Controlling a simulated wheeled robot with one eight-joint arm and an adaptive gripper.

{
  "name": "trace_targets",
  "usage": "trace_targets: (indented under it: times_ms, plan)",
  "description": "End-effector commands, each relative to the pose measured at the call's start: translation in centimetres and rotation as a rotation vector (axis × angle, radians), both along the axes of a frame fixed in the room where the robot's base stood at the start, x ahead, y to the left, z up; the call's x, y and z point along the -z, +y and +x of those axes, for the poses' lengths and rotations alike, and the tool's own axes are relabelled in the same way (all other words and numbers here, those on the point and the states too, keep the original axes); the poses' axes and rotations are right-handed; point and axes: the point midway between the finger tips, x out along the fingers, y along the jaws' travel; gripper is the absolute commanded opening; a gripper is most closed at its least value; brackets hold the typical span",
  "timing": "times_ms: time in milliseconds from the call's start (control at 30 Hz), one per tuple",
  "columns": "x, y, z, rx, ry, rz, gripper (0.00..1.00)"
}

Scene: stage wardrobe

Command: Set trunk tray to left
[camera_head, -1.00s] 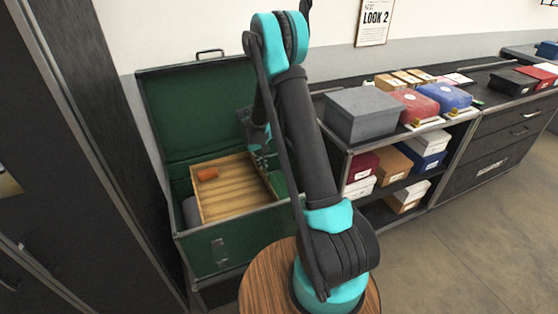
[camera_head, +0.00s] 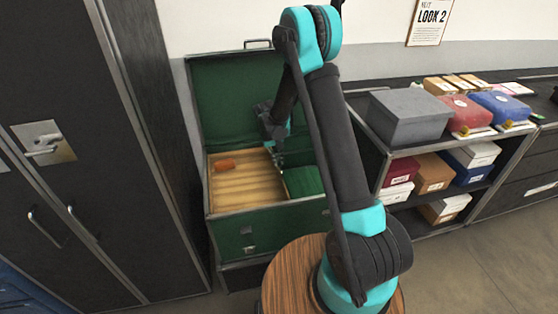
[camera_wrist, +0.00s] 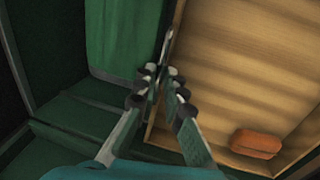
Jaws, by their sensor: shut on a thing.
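The wooden trunk tray (camera_head: 248,188) lies in the open green trunk (camera_head: 240,232). In the head view it reaches the trunk's left side, and green interior shows to its right. My gripper (camera_head: 277,148) is at the tray's right edge. In the wrist view my gripper (camera_wrist: 166,70) is shut on the rim of the tray (camera_wrist: 225,60). The fingertips straddle its thin wall. A small orange-brown object (camera_wrist: 256,143) lies in the tray; it also shows in the head view (camera_head: 225,165). My arm hides part of the trunk's right side.
The trunk's lid (camera_head: 235,95) stands open behind the tray. A dark cabinet (camera_head: 95,150) stands close on the left. A shelf unit with a grey box (camera_head: 408,117) and several other boxes stands on the right. A round wooden table top (camera_head: 290,280) is in front.

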Motion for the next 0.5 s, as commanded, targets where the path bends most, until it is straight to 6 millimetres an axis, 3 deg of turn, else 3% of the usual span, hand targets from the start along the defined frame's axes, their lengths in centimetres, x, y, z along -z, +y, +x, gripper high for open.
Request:
trace_targets:
  times_ms: [33,67,200,500]
  plan:
    - [0.01,0.59,-0.06,-0.006,0.001,0.009,0.00]
    - [0.01,0.60,-0.07,-0.006,0.001,0.009,0.12]
    - [0.01,0.52,-0.05,-0.005,0.001,0.008,0.29]
    - [-0.03,0.34,-0.04,-0.004,0.001,0.005,0.31]
